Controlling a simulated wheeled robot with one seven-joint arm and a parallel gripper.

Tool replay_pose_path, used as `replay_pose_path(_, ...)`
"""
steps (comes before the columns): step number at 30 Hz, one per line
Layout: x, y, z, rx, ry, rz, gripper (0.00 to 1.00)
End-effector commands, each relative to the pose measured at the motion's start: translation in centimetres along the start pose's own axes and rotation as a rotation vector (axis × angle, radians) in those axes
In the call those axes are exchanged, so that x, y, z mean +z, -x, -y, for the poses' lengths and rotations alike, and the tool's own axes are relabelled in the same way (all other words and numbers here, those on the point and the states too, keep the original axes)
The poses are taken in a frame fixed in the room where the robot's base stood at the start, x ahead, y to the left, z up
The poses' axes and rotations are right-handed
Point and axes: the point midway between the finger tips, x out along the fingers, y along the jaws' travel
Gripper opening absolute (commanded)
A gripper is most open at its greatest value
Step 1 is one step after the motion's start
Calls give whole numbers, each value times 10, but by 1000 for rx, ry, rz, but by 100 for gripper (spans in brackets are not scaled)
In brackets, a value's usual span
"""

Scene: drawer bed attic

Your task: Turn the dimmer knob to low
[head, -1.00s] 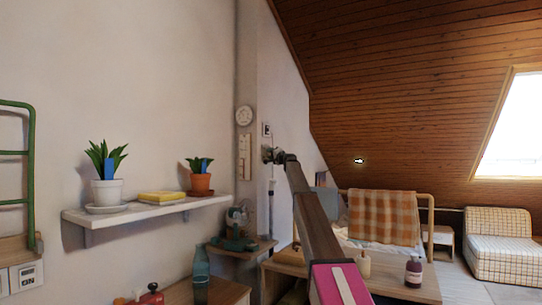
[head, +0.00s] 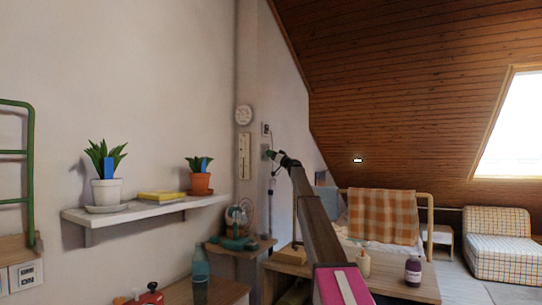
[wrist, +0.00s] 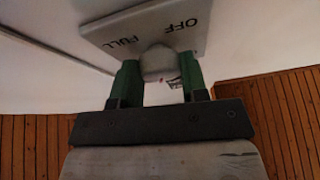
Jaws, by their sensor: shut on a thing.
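The dimmer plate (wrist: 112,32) is a pale square on the wall in the wrist view, with FULL and OFF printed upside down on it. Its rounded grey-white knob (wrist: 158,62) stands between the two green fingers of my gripper (wrist: 158,76). My gripper is shut on the knob, one finger on each side. The knob's pointer cannot be made out clearly. In the head view my gripper (head: 269,154) is at the wall, at the far end of my arm; the knob is hidden there.
A round dial (head: 243,115) and a pale strip (head: 244,156) hang on the wall left of my gripper. A small plate (head: 266,130) is just above it. A fan (head: 239,216) stands below left. A wooden table (head: 404,282) with bottles is at the lower right.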

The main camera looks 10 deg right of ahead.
Motion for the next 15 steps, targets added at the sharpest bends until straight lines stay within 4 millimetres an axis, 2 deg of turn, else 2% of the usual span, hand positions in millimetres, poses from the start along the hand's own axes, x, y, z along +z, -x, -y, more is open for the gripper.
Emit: replay_pose_path(15, 0, -1, -4, -219, 441, 24, 17)
